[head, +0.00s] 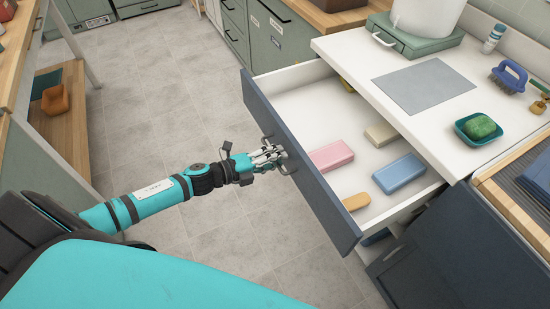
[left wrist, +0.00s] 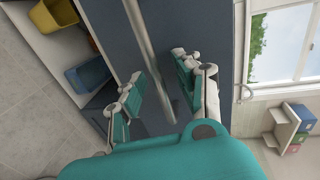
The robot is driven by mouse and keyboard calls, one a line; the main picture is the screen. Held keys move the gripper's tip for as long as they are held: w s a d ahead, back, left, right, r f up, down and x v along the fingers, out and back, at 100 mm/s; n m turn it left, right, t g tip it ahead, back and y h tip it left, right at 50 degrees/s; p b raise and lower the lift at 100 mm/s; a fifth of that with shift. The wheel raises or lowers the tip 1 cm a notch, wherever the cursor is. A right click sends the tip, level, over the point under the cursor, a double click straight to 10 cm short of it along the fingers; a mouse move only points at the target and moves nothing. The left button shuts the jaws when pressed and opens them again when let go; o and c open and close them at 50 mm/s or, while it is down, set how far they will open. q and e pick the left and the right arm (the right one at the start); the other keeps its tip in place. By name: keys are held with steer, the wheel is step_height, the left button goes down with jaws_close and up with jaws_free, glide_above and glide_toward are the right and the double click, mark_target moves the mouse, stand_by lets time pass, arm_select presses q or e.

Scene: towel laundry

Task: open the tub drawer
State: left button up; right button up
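A wide drawer with a dark blue front (head: 300,165) stands pulled out from under the white worktop. It holds a pink bar (head: 331,155), a blue bar (head: 399,174), a beige bar (head: 381,135) and an orange bar (head: 356,201). My left gripper (head: 268,157) is at the outer side of this front, by its handle (head: 288,166). In the left wrist view, the fingers of my left gripper (left wrist: 158,92) are spread apart, with the pale handle bar (left wrist: 143,45) showing between them beyond the tips. I cannot tell whether they touch it. My right gripper is not in view.
A white tub (head: 428,14) stands on a grey-green base (head: 420,40) with a handle, on the worktop (head: 350,45). A blue brush (head: 509,75) and a teal soap dish (head: 478,128) are to its right. Tiled floor (head: 150,125) lies open left of the drawer.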

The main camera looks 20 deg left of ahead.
arm_select(q)
steer(key=v, duration=1.2)
steer(key=s+a+f+n+g+y, duration=0.1)
steer(key=s+a+f+n+y, duration=0.3)
steer(key=f, duration=0.5)
steer(key=s+a+f+n+y, duration=0.1)
steer(key=a+f+n+y, duration=0.1)
steer(key=f+n, duration=0.5)
steer(key=s+a+f+n+g+y, duration=0.1)
steer(key=s+a+f+n+y, duration=0.2)
steer(key=f, duration=0.8)
steer(key=s+d+f+n+g, duration=0.3)
steer(key=s+d+f, duration=0.2)
steer(key=s, duration=0.3)
steer(key=s+d+f+n+g, duration=0.3)
steer(key=s+d+f, duration=0.1)
steer(key=s+f, duration=0.3)
steer(key=s+d+f+n+g, duration=0.3)
steer(key=s+d+f, duration=0.2)
steer(key=s, duration=0.5)
steer(key=shift+s+d+f+y, duration=0.3)
steer(key=shift+s+f, duration=0.1)
steer(key=shift+f, duration=0.35)
